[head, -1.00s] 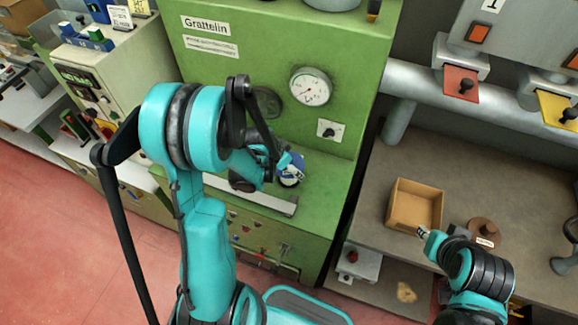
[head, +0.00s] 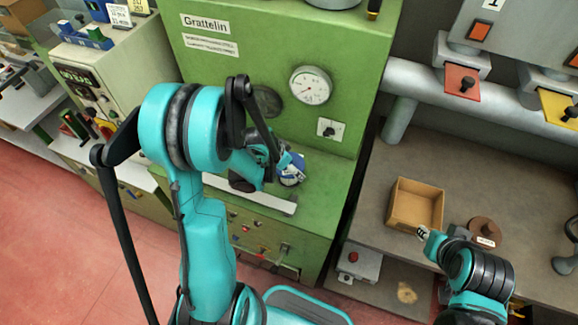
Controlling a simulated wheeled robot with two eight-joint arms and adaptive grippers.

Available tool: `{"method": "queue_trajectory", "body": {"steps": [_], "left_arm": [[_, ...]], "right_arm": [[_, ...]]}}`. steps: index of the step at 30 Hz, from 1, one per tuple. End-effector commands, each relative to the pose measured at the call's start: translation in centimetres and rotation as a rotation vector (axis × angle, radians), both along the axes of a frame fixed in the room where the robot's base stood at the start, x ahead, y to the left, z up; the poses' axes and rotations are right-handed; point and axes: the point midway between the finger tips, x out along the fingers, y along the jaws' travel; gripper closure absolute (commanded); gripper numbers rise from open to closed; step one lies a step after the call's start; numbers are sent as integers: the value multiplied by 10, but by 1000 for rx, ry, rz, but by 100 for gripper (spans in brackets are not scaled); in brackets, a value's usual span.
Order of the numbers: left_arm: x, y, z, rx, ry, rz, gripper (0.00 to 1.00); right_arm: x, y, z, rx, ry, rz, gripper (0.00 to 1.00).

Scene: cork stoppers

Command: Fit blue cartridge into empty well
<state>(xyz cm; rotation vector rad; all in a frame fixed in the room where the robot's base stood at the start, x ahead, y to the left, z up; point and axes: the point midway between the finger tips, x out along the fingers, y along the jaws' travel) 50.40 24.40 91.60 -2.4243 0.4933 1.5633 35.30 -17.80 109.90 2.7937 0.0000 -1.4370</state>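A small blue and white piece (head: 291,172), perhaps the blue cartridge, shows at the end of my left arm, in front of the green machine (head: 265,60) and above its ledge. My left gripper (head: 277,170) is beside this piece, but the arm links and the piece hide its fingers, so I cannot tell whether it grips it. The empty well cannot be made out. My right gripper (head: 424,233) is at the lower right, just below the open cardboard box, apart from the blue piece. Its fingers are too small to read.
The open cardboard box (head: 416,204) and a brown round object (head: 484,232) with a label stand on the brown bench (head: 365,225) at right. A pale cabinet (head: 125,62) with a display stands left of the machine. A grey pipe (head: 410,88) runs above the bench.

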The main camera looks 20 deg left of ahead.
Motion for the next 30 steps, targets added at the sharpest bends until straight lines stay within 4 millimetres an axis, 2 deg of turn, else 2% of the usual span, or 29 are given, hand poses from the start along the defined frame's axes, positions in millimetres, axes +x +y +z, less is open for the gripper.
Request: {"method": "queue_trajectory", "body": {"steps": [30], "left_arm": [[0,0,-16,0,0,0,72]], "right_arm": [[0,0,-16,0,0,0,71]]}}
